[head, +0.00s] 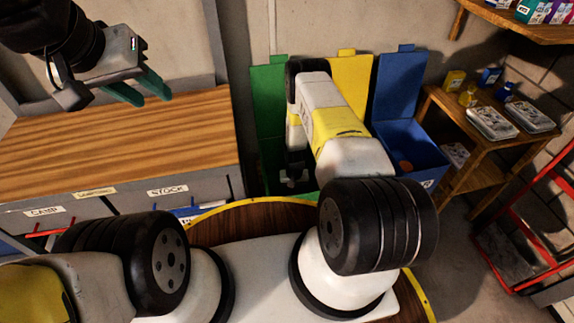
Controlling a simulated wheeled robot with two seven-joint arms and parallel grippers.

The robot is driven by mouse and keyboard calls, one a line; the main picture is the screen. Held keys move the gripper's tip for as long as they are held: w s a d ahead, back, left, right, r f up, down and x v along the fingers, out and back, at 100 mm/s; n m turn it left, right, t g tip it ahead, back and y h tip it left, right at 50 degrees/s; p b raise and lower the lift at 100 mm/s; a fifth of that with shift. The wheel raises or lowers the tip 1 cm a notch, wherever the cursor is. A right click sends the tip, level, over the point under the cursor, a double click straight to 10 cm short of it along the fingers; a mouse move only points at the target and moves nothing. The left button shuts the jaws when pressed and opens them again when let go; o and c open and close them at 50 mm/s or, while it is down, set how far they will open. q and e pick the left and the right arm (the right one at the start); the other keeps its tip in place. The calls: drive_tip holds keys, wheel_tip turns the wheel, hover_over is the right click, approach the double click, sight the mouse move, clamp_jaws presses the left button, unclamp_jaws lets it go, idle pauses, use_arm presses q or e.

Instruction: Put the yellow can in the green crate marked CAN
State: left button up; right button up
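The green crate (258,170) stands against the wall with its green lid (268,95) raised. Its marking is not readable from here. My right arm reaches across it, and my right gripper (295,179) points down at the crate's opening. Its fingertips and anything between them are hidden or too dark to tell. My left gripper (138,90), with teal fingers, is open and empty above the wooden worktop at upper left. I cannot make out the yellow can for certain.
A yellow lid (351,80) and an open blue crate (418,152) stand right of the green one. A wooden shelf unit (455,120) at right holds small boxes, bottles and trays. A red metal frame (510,210) stands at far right. The wooden worktop (110,145) is clear.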

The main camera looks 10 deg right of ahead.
drive_tip(key=shift+f, duration=0.1)
drive_tip(key=shift+f, duration=0.25)
drive_tip(key=o, duration=1.3)
